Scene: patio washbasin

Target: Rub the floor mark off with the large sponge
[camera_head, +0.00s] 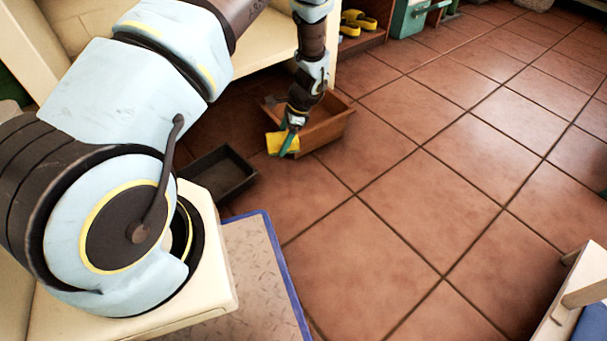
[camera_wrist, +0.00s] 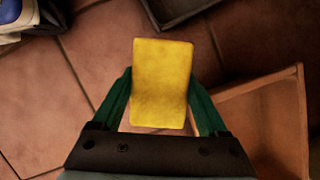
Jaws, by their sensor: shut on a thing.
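A yellow sponge (camera_wrist: 162,85) is held between the two green fingers of my gripper (camera_wrist: 160,98) in the wrist view. In the head view the sponge (camera_head: 276,142) shows at the end of my arm, with a green finger of my gripper (camera_head: 287,143) beside it. My gripper is shut on the sponge, above the tiled floor near the front of a wooden box. I cannot tell whether the sponge touches the floor. No floor mark can be made out in either view.
The open wooden box (camera_head: 328,131) stands right beside my gripper; it also shows in the wrist view (camera_wrist: 250,92). A dark shallow tray (camera_head: 222,174) lies to the left. Yellow shoes (camera_head: 358,20) sit on a shelf behind. Open tiled floor (camera_head: 420,190) extends to the right.

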